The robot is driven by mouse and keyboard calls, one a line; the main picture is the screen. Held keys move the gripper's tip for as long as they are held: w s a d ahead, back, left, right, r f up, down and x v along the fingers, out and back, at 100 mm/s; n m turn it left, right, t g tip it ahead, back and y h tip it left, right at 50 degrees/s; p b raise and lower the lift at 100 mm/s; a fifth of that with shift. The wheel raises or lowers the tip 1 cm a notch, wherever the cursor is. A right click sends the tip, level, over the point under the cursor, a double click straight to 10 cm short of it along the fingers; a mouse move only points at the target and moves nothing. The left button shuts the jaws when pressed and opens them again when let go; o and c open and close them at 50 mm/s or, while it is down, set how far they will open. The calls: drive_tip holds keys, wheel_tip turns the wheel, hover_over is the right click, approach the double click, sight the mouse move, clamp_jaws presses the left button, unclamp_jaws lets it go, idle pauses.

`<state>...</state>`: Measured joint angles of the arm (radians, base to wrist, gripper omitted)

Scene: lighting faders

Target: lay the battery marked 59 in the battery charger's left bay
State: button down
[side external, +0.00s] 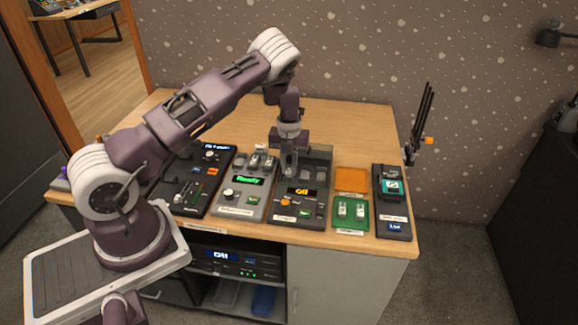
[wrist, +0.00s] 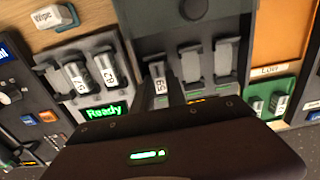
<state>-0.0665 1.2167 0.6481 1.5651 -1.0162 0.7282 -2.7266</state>
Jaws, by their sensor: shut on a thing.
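The battery marked 59 (wrist: 159,85) is a grey-and-white cell, upright in the wrist view, at the left bay of the dark three-bay unit (side external: 306,212). This unit has an orange "Off" screen and looks like the battery charger; its label is too small to read. Its middle bay (wrist: 192,64) and right bay (wrist: 222,60) look empty. My gripper (side external: 289,172) is shut on the battery, over the unit's left side; it also shows in the wrist view (wrist: 163,92). I cannot tell whether the battery touches the bay floor; its lower part is hidden by my gripper.
Left is a grey unit (side external: 241,195) with a green "Ready" screen and batteries in bays. Right are a green tray (side external: 351,228) holding two cells and an orange tray (side external: 351,180). A dark device (side external: 393,211) stands further right. A fader panel (side external: 197,182) stands at left.

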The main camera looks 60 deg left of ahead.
drive_tip(key=c, duration=1.3)
unclamp_jaws()
drive_tip(key=shift+o, duration=0.2)
drive_tip(key=shift+s+a, duration=0.1)
drive_tip(key=shift+a, duration=0.05)
drive_tip(key=c, duration=0.4)
drive_tip(key=shift+r, duration=3.05)
